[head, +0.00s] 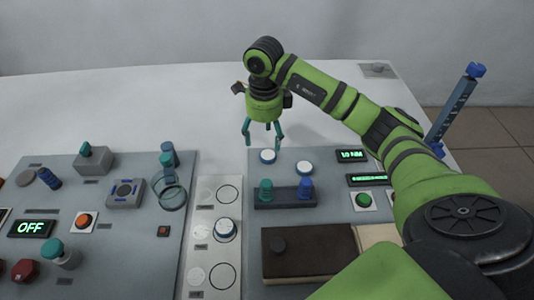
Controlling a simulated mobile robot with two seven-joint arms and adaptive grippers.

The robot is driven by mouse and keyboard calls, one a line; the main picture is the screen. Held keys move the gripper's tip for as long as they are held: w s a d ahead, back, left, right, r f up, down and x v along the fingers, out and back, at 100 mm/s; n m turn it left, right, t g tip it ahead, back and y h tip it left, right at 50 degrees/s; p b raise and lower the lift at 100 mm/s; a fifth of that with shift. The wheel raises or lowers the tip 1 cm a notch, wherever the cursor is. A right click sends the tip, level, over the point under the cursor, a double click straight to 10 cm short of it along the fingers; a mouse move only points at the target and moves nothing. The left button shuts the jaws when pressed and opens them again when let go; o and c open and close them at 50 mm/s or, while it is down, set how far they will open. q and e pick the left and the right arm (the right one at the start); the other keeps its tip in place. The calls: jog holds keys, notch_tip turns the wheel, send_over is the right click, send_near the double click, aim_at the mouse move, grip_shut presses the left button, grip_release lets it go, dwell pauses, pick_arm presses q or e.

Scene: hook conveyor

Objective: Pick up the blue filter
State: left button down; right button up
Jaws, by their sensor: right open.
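My right gripper (263,143) points down with its fingers apart and empty, above the white table just behind the right grey panel. A blue knob-shaped piece (305,188) stands upright in a dark two-place rack (285,201) on that panel, and a teal piece (266,190) stands to its left. The rack is in front of the gripper and slightly right, clear of the fingers. I cannot tell for sure which blue piece is the filter. My left gripper is out of view.
Two white-topped round pieces (268,155) (305,156) sit at the panel's back edge. The left panel (130,215) holds buttons, a glass ring (172,193) and an OFF display (32,228). A dark brown block (308,251) lies in front of the rack.

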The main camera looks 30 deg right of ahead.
aim_at(266, 154)
jog(key=shift+s+f+p, duration=0.15)
jog(key=shift+f+p, duration=0.25)
jog(key=shift+f, duration=0.4)
jog(key=f, duration=0.1)
jog(key=f+p, duration=0.1)
jog(key=f, duration=0.2)
jog(key=shift+d+f+p, duration=0.25)
jog(key=shift+f+p, duration=0.05)
jog(key=shift+f, duration=0.2)
jog(key=shift+w, duration=0.2)
jog(key=c, duration=1.1)
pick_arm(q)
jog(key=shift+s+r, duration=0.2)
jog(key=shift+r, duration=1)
pick_arm(e)
jog(key=shift+c, duration=0.2)
